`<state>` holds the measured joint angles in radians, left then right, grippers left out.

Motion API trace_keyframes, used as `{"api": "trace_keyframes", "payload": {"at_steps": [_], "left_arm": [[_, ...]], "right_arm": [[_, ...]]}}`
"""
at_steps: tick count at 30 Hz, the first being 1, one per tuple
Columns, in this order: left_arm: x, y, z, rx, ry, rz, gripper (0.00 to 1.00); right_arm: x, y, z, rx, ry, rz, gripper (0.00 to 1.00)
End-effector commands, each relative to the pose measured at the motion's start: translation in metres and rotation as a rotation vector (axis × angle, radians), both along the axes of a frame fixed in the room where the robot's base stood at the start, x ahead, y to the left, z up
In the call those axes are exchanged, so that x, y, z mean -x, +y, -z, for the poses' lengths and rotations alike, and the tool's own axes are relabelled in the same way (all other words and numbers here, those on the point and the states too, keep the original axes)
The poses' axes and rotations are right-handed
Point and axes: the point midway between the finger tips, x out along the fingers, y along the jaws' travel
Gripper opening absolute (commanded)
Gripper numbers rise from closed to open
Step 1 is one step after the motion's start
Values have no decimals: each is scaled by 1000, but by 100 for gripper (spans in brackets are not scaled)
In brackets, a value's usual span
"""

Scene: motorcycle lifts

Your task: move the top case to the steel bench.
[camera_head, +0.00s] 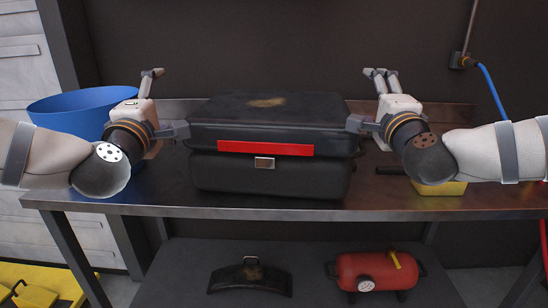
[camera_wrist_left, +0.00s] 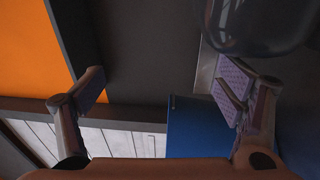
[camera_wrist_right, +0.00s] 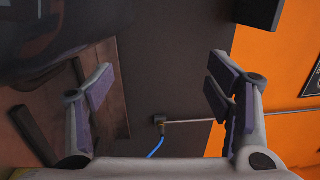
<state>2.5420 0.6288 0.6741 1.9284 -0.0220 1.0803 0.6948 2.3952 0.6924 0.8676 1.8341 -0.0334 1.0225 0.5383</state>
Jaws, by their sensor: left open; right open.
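The top case (camera_head: 268,173) is a black hard box with a red reflector strip and a grey latch, with a tan scuff on its lid. It appears to stand upright and closed on the steel bench (camera_head: 150,203), near the middle. My left gripper (camera_head: 165,103) is open at the case's left side, one finger near its wall. My right gripper (camera_head: 368,100) is open at the right side, also with one finger near the wall. I cannot tell whether these fingers touch it. No case is between the jaws. Dark parts of it edge into the left wrist view (camera_wrist_left: 255,25) and right wrist view (camera_wrist_right: 45,40).
A blue bin (camera_head: 70,115) stands at the left behind my left arm. A yellow object (camera_head: 440,188) and a black handle lie on the bench at right. On the lower shelf are a red air tank (camera_head: 362,270) and a black curved part (camera_head: 250,280). A blue hose hangs at right.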

Motion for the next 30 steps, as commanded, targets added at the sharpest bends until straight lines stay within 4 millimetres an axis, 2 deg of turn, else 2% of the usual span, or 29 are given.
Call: {"api": "trace_keyframes", "payload": {"at_steps": [6, 9, 12, 14, 17, 24, 30], "left_arm": [[60, 0, 4, 2, -1, 3, 86], [81, 0, 6, 2, -1, 3, 86], [95, 0, 7, 2, -1, 2, 86], [99, 0, 8, 1, -2, 2, 86], [101, 0, 8, 0, -2, 1, 86], [101, 0, 8, 0, -2, 1, 86], [100, 0, 8, 1, -2, 1, 86]], "right_arm": [[0, 0, 0, 0, 0, 1, 74], [0, 0, 0, 0, 0, 1, 74], [0, 0, 0, 0, 0, 1, 74], [1, 0, 0, 0, 0, 0, 74], [13, 0, 1, 0, 1, -1, 74], [78, 0, 6, -3, 1, -2, 74], [113, 0, 10, -1, 1, 0, 74]]}}
